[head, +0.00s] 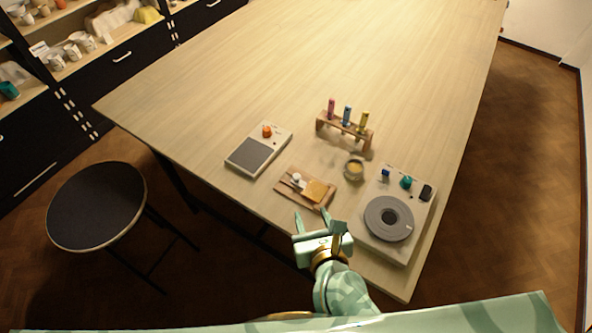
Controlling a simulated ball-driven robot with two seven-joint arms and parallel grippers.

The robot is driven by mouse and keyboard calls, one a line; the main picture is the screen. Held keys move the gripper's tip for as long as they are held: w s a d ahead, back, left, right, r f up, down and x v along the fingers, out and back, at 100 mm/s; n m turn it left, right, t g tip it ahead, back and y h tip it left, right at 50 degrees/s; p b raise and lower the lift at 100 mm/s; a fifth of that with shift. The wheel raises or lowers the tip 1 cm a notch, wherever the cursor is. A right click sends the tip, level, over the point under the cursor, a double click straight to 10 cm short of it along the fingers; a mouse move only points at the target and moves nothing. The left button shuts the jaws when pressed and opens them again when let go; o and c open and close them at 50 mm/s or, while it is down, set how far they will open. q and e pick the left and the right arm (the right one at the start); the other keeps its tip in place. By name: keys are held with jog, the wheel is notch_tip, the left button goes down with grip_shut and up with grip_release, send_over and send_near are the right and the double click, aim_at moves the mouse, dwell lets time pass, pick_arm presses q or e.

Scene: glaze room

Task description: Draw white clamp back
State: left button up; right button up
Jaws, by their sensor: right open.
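A small wooden board (289,193) lies near the table's front edge. A small white knob-like piece, which looks like the white clamp (297,177), stands at its left part, with a tan square plate (316,190) beside it on the right. My right gripper (312,213) is open, with its two pale green fingers spread and pointing at the board's near edge. It looks empty and is in front of the clamp, apart from it. I cannot tell its height above the table. My left gripper is not in view.
A grey-pad device (251,154) with an orange knob lies left of the board. A turntable device (388,218) stands right. A small round dish (353,169) and a rack (345,132) of coloured tubes stand behind. A dark stool (96,205) is at left. The far table is clear.

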send_near(297, 176)
jog(key=b+x, duration=0.2)
jog(key=x, duration=0.4)
jog(key=shift+w+f, duration=0.25)
jog(key=shift+w+a+f, duration=0.1)
jog(key=shift+w, duration=0.35)
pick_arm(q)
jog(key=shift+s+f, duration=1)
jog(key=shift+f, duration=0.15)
pick_arm(e)
jog(key=shift+c, duration=0.3)
grip_shut()
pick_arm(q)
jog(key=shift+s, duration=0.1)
